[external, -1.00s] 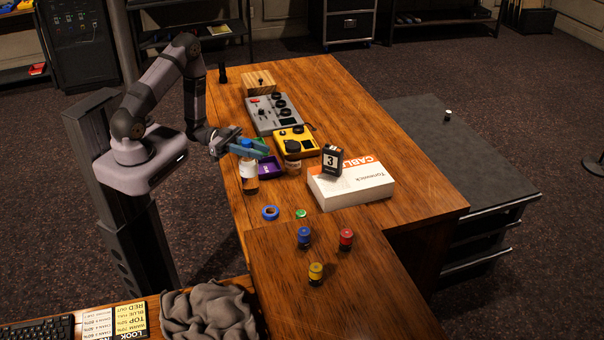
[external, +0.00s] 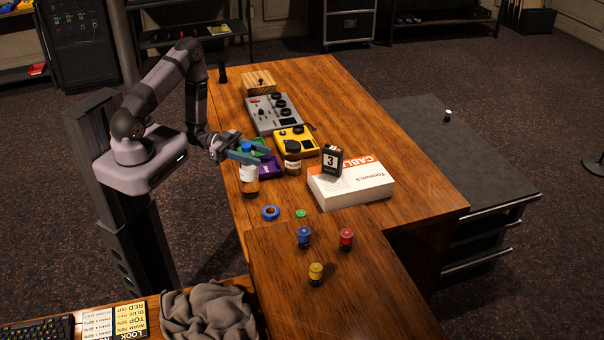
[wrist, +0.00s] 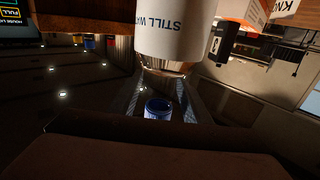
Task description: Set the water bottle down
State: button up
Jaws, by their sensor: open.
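The water bottle (external: 249,175) stands upright on the wooden desk near its left edge, with a white label and a clear, amber-looking base. In the wrist view the bottle (wrist: 175,35) shows upside down with "STILL WATER" on its label, and its blue cap (wrist: 158,108) lies between the fingers. My gripper (external: 250,156) is open at the bottle's top, with the fingers spread beside the cap. In the external view the fingers hide the cap. I cannot tell whether a finger touches it.
A dark-lidded jar (external: 292,158) stands close to the right of the bottle. A purple tray (external: 268,168) and green tray (external: 262,145) lie behind it. A white cable box (external: 350,187) lies further right. Blue tape (external: 270,213) lies in front, with bare wood between.

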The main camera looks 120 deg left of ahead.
aim_at(249, 150)
jog(key=shift+r, duration=0.2)
jog(key=shift+s+a+f, duration=0.1)
jog(key=shift+s, duration=0.6)
jog(key=shift+s+r+b, duration=0.25)
jog(key=shift+s+b, duration=0.25)
jog(key=shift+s, duration=0.4)
notch_tip(249, 150, up, 5)
jog(key=shift+f, duration=0.1)
jog(key=shift+w+r, duration=0.1)
jog(key=shift+r, duration=0.8)
